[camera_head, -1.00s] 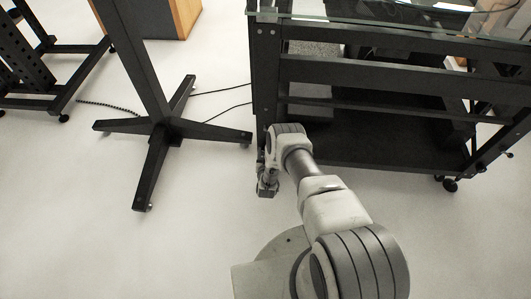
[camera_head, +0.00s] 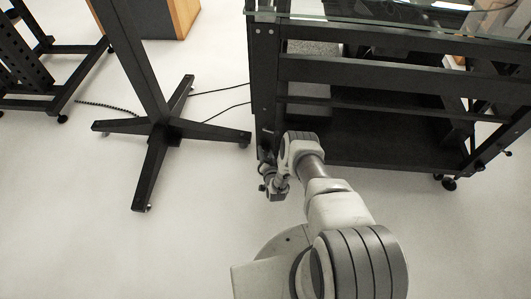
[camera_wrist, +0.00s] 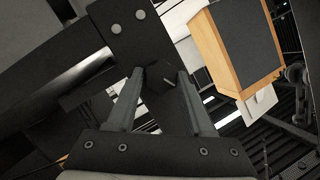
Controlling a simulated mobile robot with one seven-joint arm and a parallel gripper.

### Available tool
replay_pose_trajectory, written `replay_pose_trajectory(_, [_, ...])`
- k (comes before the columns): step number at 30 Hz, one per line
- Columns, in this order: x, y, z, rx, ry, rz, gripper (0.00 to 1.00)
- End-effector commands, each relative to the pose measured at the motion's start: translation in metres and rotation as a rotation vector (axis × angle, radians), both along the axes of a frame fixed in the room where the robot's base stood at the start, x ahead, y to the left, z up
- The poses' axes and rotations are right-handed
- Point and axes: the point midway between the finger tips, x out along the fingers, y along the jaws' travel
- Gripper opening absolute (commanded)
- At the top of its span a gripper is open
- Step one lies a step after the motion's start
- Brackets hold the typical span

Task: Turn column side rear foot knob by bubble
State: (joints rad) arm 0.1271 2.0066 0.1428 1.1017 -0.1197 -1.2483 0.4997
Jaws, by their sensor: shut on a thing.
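In the wrist view, a dark knob (camera_wrist: 156,86) with a thin light mark sits between the two fingertips of my gripper (camera_wrist: 160,82), below a black leg (camera_wrist: 128,32) with two bolt heads. My gripper is shut on the knob. In the head view, my gripper (camera_head: 271,188) is low by the floor, at the bottom of the left leg (camera_head: 264,100) of the black frame. My own wrist partly hides that leg's foot, and the knob cannot be made out there. I cannot make out a bubble level in either view.
A black column (camera_head: 138,60) on a cross-shaped base (camera_head: 158,130) stands left of the frame, with cables on the floor behind it. The frame has a glass top (camera_head: 400,22), a low shelf (camera_head: 380,150) and a caster (camera_head: 450,184). The floor in front (camera_head: 110,250) is clear.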

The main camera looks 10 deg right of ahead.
Motion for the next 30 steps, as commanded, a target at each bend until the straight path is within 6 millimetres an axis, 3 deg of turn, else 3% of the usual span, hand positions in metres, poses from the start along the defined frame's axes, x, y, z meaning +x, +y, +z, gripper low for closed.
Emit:
replay_pose_trajectory(8, [0.0001,0.0009,-0.0002,0.0,0.0,0.001,0.0])
replay_pose_trajectory(9, [0.0001,0.001,-0.0003,0.0,0.0,0.001,0.55])
replay_pose_trajectory(13, [0.0001,0.0008,-0.0002,-0.001,0.0,0.002,0.78])
replay_pose_trajectory(30, [0.0023,0.0004,0.0017,-0.001,0.0,0.0,0.81])
